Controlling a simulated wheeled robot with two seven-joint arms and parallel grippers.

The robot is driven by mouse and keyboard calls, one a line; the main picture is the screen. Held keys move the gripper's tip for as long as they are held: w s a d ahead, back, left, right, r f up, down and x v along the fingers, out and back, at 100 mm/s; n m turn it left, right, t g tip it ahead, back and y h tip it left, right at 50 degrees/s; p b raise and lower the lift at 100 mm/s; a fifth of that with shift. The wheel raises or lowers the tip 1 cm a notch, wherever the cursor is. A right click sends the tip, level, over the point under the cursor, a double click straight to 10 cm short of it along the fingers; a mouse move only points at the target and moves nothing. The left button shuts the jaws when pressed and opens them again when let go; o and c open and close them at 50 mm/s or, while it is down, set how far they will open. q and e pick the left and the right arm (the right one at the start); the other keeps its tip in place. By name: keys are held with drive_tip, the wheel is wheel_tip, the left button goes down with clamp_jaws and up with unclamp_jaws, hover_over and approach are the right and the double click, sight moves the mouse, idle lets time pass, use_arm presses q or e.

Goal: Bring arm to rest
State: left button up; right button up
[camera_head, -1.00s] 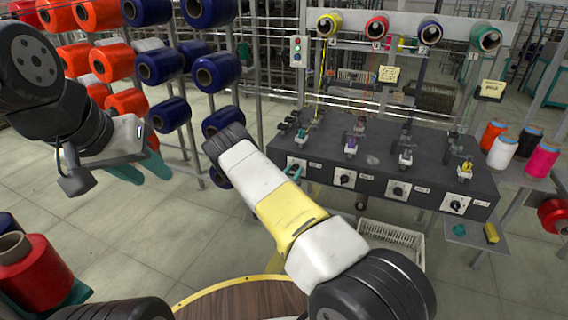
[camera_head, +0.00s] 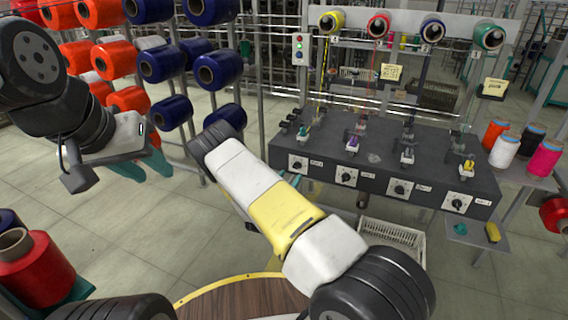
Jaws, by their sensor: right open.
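My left gripper (camera_head: 152,177) hangs at the left, below its dark wrist. Its two teal fingers stand apart with nothing seen between them, in front of the thread rack. My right arm (camera_head: 281,211), white and yellow, reaches from the lower right up to a dark joint at the middle left. My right gripper (camera_head: 292,181) is mostly hidden behind this forearm. Only a bit of teal finger shows, near the front left of the winding machine (camera_head: 330,187). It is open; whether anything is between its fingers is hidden.
The winding machine carries several knobs and small bobbin stations, with coloured spools above. A rack (camera_head: 189,105) of red and blue spools stands left. A white basket (camera_head: 393,236) lies below the machine. Cones (camera_head: 503,152) stand at right. A round wooden surface (camera_head: 240,298) is close below.

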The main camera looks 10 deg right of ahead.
drive_tip(key=shift+v, duration=1)
drive_tip(key=s+d+r+m+g+h, duration=0.1)
drive_tip(key=s+d+r+m+g, duration=0.55)
drive_tip(key=s+r+m, duration=0.2)
drive_tip(key=s+d+r+m+g, duration=0.5)
drive_tip(key=s+r+m+g, duration=0.2)
drive_tip(key=r+m, duration=0.25)
drive_tip(key=s+a+r+m+t+y, duration=0.2)
drive_tip(key=s+a+r+m+y, duration=0.3)
drive_tip(key=s+r, duration=0.4)
drive_tip(key=s+a+r+m+t+y, duration=0.2)
drive_tip(key=s+a+r+m+y, duration=0.3)
drive_tip(key=s, duration=0.8)
drive_tip(key=a+r+y, duration=0.3)
drive_tip(key=a+r, duration=0.1)
drive_tip(key=shift+a+r+t, duration=0.15)
drive_tip(key=shift+a+t, duration=0.2)
drive_tip(key=shift+a, duration=0.05)
drive_tip(key=shift+s, duration=0.1)
drive_tip(key=shift+c, duration=0.4)
